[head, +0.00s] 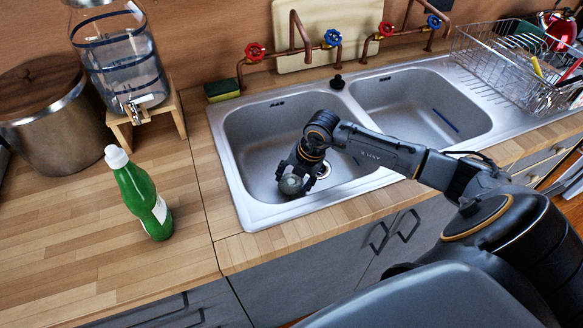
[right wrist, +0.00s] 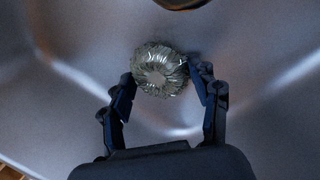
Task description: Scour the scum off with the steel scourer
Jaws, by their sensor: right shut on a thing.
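The steel scourer (head: 290,185) is a round, shiny grey coil in the left sink basin (head: 247,142). It shows clearly in the right wrist view (right wrist: 159,70). My right gripper (head: 298,180) is shut on the scourer, with one finger on each side of it, and points down into the basin. The scourer is low in the basin, near the front left of the drain (head: 323,170). I cannot tell whether it touches the basin floor. I cannot make out any scum; the gripper and scourer hide part of the floor. My left gripper is not in view.
A green bottle (head: 144,199) stands on the wooden counter left of the sink. A sponge (head: 222,90) lies behind the basin, near the copper taps (head: 290,50). The right basin (head: 415,110) holds a thin blue item. A wire dish rack (head: 510,70) stands at right.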

